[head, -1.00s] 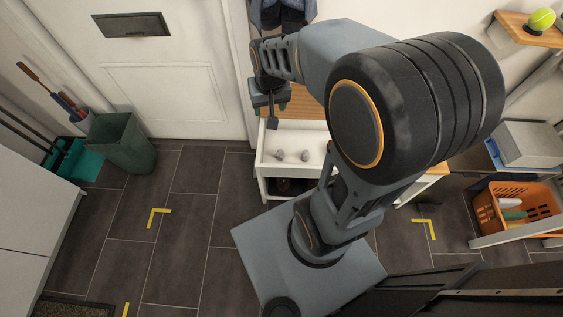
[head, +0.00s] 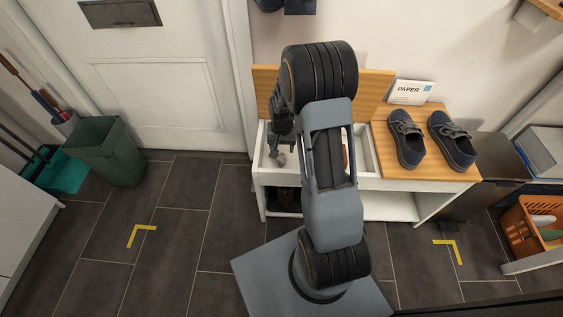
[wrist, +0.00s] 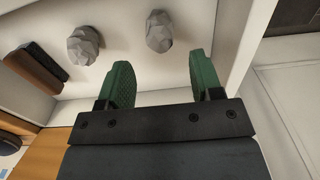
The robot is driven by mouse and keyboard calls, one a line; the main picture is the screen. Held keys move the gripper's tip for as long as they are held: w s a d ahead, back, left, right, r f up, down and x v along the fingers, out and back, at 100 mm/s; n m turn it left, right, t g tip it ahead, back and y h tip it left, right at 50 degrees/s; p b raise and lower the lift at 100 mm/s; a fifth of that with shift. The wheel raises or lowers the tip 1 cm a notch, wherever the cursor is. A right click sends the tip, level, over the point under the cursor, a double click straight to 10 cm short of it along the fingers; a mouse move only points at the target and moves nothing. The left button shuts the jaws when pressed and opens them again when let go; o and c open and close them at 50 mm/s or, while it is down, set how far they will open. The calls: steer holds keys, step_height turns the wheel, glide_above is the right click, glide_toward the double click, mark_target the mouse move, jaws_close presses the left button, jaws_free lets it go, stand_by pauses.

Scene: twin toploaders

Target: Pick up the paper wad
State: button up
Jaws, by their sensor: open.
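Two grey crumpled paper wads lie in the white open compartment of the bench. In the wrist view one wad (wrist: 159,31) is just beyond the gap between my fingers, and the other wad (wrist: 83,45) is to the left of them. My gripper (wrist: 160,70) is open, with green finger pads and nothing between them. In the head view my gripper hangs over the left part of the compartment (head: 262,150), and one wad (head: 281,160) shows just below it. The other wad is hidden there by my arm.
A brown and black object (wrist: 36,67) lies in the compartment. The wooden lid (head: 375,88) stands raised behind. On the closed right top are dark shoes (head: 407,147) and a "PAPER" card (head: 411,92).

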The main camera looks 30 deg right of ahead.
mark_target(282, 158)
step_height(282, 158, down, 8)
steer(key=b, duration=0.3)
steer(key=shift+w, duration=0.15)
steer(key=shift+r, duration=0.1)
steer(key=shift+c, duration=0.4)
steer(key=c, duration=0.9)
